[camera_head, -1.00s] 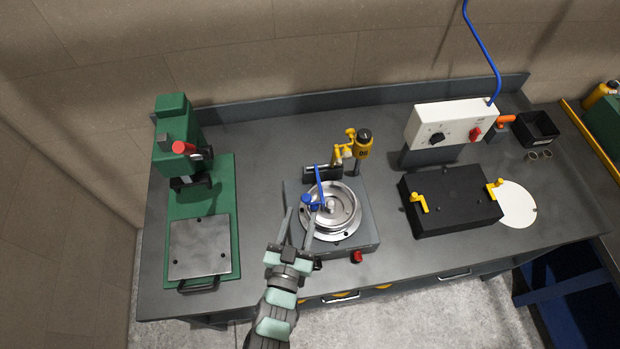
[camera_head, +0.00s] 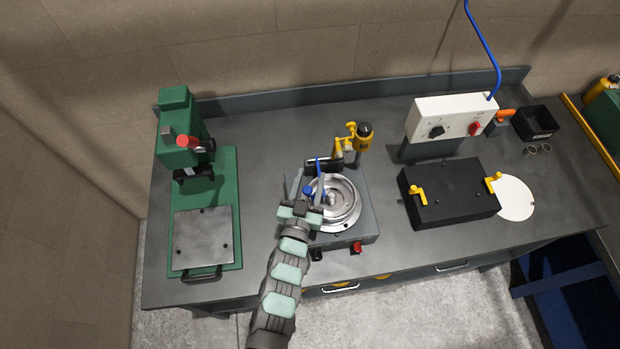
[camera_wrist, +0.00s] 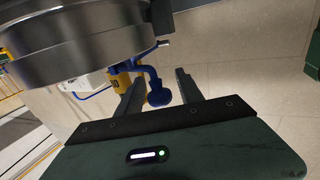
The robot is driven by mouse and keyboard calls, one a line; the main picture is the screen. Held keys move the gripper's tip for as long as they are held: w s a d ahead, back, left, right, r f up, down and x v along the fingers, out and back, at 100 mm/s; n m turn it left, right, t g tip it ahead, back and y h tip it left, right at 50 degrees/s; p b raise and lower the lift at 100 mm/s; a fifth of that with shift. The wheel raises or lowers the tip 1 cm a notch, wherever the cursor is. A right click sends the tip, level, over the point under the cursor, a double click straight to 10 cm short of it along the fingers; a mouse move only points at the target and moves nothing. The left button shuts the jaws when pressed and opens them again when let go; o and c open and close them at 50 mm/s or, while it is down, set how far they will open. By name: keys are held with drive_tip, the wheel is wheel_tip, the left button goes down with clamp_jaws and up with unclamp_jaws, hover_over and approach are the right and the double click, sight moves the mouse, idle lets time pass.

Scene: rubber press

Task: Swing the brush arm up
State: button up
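The blue brush arm (camera_head: 319,172) lies low across the round metal dish (camera_head: 345,203) of the grey machine on the bench. Its blue knob (camera_head: 308,190) is at the dish's left edge. In the wrist view the knob (camera_wrist: 158,97) hangs between the two fingers of my gripper (camera_wrist: 157,85), and a gap shows on each side of it. My gripper (camera_head: 311,186) is open around the knob in the head view, coming from the front left. The fingers partly hide the knob and dish edge there.
A yellow and black motor unit (camera_head: 360,137) stands behind the dish. A green press (camera_head: 180,140) is at left, a black box with yellow clamps (camera_head: 450,192) at right, and a white control box (camera_head: 450,118) behind it. Bench space between press and machine is clear.

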clamp_jaws()
idle(1.2)
